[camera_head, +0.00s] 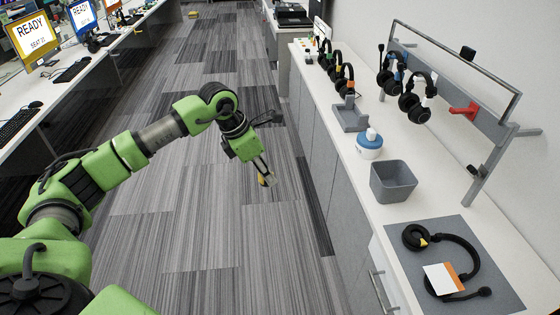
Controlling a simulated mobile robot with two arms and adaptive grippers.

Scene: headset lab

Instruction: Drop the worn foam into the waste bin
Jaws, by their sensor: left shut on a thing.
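My left gripper (266,179) is over the grey striped floor, left of the counter. It is shut on a small yellowish piece, which appears to be the worn foam (262,181); the fingers hide part of it. An open grey bin (393,182), which looks like the waste bin, stands on the white counter to the right of the gripper, well apart from it. The part of its inside that I see looks empty. My right gripper is out of the picture.
On the counter (350,184) near the bin stand a blue-and-white container (369,145) and a grey stand (349,115). A headset (465,258) and a white-and-orange card (447,278) lie on a grey mat (400,238). A rack with headsets (415,100) stands behind. The aisle floor is open.

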